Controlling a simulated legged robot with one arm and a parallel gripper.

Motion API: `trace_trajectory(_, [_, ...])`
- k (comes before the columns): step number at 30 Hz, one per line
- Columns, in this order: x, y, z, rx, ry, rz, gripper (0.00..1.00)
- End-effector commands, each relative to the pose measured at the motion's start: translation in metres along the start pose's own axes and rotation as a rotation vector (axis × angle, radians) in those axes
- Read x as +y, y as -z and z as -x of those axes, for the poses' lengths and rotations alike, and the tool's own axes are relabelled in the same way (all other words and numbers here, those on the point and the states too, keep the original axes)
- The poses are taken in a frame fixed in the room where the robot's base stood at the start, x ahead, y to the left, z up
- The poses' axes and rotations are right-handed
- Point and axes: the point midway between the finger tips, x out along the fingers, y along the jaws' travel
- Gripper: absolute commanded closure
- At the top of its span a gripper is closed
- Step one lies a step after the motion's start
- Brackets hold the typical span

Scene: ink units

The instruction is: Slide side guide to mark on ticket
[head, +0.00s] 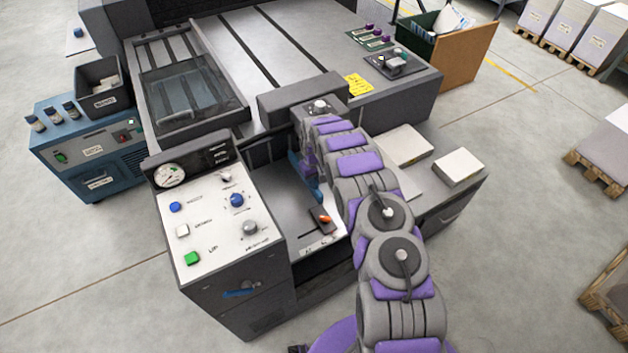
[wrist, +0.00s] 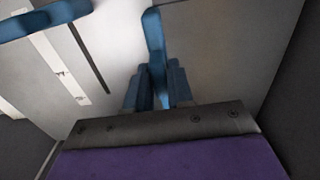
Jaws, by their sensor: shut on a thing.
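My gripper (head: 308,172) reaches down over the grey feed board at the front of the press. In the wrist view its blue fingers (wrist: 157,88) are shut on an upright blue piece, which looks like the side guide (wrist: 154,35). A white marked strip (wrist: 62,70) runs along the board to its left, beside a dark slot. The strip also shows in the head view (head: 318,246), its marks too small to read. A yellow ticket (head: 358,84) lies on the press top at the back right; its writing is unreadable here.
A dark block with an orange tip (head: 322,218) sits near the strip. A control panel (head: 222,215) with buttons and a gauge stands left of the board. Paper stacks (head: 458,166) lie right of my arm. Another blue bar (wrist: 45,17) crosses the wrist view's upper left.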

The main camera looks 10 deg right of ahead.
Motion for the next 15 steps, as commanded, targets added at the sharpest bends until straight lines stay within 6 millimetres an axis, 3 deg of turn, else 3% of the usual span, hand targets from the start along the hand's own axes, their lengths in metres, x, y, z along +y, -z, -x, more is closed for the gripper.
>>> trace_trajectory(8, [-0.002, 0.000, 0.001, 0.000, 0.000, 0.001, 1.00])
trace_trajectory(15, [-0.035, 0.000, 0.002, -0.003, 0.000, 0.003, 1.00])
